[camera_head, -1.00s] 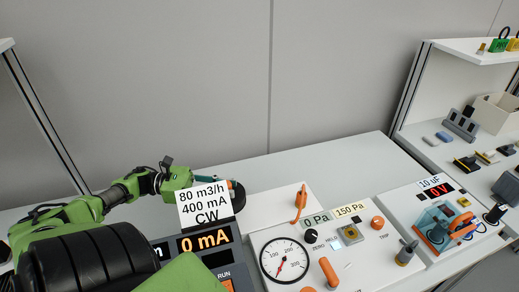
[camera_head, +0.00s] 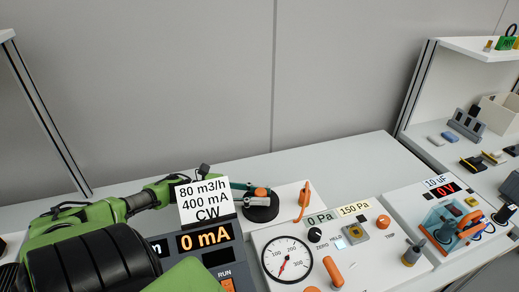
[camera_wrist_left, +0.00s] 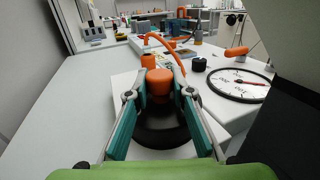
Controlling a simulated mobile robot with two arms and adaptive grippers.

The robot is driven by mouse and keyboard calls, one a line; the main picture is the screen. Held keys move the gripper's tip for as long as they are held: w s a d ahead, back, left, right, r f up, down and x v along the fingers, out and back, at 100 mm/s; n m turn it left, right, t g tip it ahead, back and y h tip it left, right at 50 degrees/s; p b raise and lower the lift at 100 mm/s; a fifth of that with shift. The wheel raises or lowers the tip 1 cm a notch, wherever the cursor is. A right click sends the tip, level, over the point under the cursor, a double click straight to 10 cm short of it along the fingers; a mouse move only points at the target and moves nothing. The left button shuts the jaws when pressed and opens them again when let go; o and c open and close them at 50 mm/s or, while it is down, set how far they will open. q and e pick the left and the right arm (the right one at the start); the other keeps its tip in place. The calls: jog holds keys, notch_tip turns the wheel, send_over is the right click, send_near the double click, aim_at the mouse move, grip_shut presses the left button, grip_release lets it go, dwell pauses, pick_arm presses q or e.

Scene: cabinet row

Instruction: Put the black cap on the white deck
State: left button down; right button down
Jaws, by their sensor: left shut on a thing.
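The black cap (camera_head: 261,209) is a dark round disc with an orange knob on top. My left gripper (camera_head: 262,190) is shut on it by the knob. In the left wrist view the teal fingers of the gripper (camera_wrist_left: 161,92) flank the orange knob, with the black cap (camera_wrist_left: 160,130) below. The cap is over the left part of the white deck (camera_head: 288,190); whether it touches the surface I cannot tell. The deck also shows around the cap in the wrist view (camera_wrist_left: 124,84). A sign partly hides my left wrist. My right gripper is not in view.
A display box (camera_head: 206,240) with a sign stands in front. A gauge panel (camera_head: 341,245) lies right. The table behind the deck (camera_head: 330,158) is clear.

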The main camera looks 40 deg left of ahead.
pick_arm(q)
jog(key=c, duration=1.8)
grip_release()
jog(key=shift+b+v, duration=0.45)
jog(key=shift+v, duration=5.65)
